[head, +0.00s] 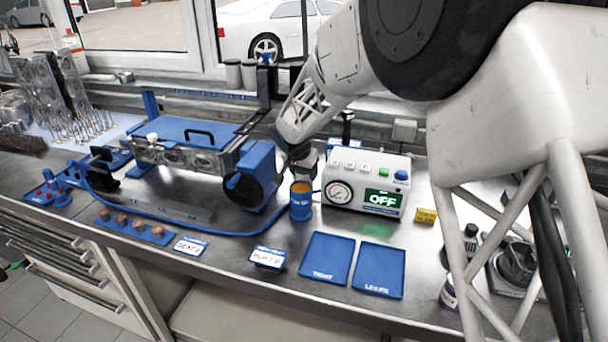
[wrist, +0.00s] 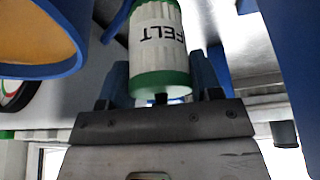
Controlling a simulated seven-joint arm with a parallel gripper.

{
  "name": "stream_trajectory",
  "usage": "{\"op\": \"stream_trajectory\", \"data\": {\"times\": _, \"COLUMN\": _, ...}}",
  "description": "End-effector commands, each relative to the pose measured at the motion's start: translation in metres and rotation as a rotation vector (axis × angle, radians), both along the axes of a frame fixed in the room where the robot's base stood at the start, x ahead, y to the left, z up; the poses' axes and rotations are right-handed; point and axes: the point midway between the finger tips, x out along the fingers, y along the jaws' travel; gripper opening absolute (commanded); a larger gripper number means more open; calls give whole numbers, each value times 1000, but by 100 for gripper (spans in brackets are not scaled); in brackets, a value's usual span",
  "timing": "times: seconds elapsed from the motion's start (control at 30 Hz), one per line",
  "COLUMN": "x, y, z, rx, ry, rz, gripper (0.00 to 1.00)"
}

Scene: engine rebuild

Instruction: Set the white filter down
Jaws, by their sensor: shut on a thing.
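My gripper (wrist: 163,78) is shut on the white filter (wrist: 156,40), a pleated white cylinder with green end bands and the word FELT on it. One blue finger shows on each side of it. In the head view my gripper (head: 300,153) is between the blue round-ended unit and the gauge box, and only a little of the filter shows. A blue cup (head: 300,210) with an orange inside stands just below and in front of the gripper. In the wrist view the cup (wrist: 72,62) is at the upper left, apart from the filter.
The gauge box (head: 366,181) reading OFF stands close to the right. Two blue trays, TIGHT (head: 327,257) and LEAKS (head: 379,270), lie empty at the front. The blue round-ended unit (head: 256,178) is close on the left. A blue hose (head: 180,223) runs along the bench.

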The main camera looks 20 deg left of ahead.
Motion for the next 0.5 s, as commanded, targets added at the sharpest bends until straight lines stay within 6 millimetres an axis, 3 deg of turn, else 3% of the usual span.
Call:
{"op": "stream_trajectory", "data": {"times": 0.13, "x": 0, "y": 0, "z": -11, "rx": 0, "ry": 0, "rz": -1, "gripper": 27}}
{"op": "stream_trajectory", "data": {"times": 0.5, "x": 0, "y": 0, "z": -13, "rx": 0, "ry": 0, "rz": -1, "gripper": 27}}
